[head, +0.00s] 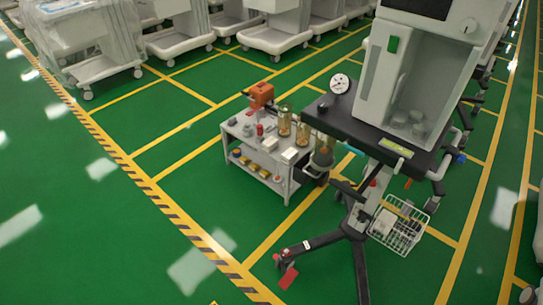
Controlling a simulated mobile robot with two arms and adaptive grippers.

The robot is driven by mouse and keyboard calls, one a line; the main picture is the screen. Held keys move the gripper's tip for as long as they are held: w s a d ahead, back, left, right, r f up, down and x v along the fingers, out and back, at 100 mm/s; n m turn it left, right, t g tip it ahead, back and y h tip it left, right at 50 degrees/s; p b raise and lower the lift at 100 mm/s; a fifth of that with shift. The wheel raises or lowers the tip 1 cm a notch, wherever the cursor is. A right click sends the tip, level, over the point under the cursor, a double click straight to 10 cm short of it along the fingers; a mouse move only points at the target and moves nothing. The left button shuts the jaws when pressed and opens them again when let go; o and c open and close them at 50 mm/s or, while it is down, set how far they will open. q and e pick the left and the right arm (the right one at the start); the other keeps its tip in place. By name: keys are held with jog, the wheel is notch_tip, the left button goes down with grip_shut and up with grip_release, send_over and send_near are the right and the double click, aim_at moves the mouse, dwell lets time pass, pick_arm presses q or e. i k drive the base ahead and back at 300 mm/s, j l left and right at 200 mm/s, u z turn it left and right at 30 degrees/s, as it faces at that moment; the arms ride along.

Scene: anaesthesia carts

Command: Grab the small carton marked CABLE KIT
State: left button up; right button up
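No lettering can be read from here, so I cannot tell which item is the carton marked CABLE KIT. A small white box (290,155) sits at the near right end of a low grey trolley's top (256,150). A yellowish box (270,144) lies beside it on the trolley. More small items, including a pale one (265,173), are on the shelf below, too small to make out. Neither of my grippers is in view.
The trolley also bears an orange device (261,95) and amber jars (284,122). A tall cart (400,75) with spread black legs (318,240) and a wire basket (397,228) stands right of it. Green floor is free on the left.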

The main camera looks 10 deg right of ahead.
aim_at(269, 145)
jog(key=i+j+z, duration=0.3)
jog(key=j, duration=0.35)
jog(key=i+j+z, duration=0.3)
jog(key=j, duration=0.4)
jog(key=i+j+z, duration=0.15)
jog(key=j, duration=0.25)
jog(key=i, duration=0.05)
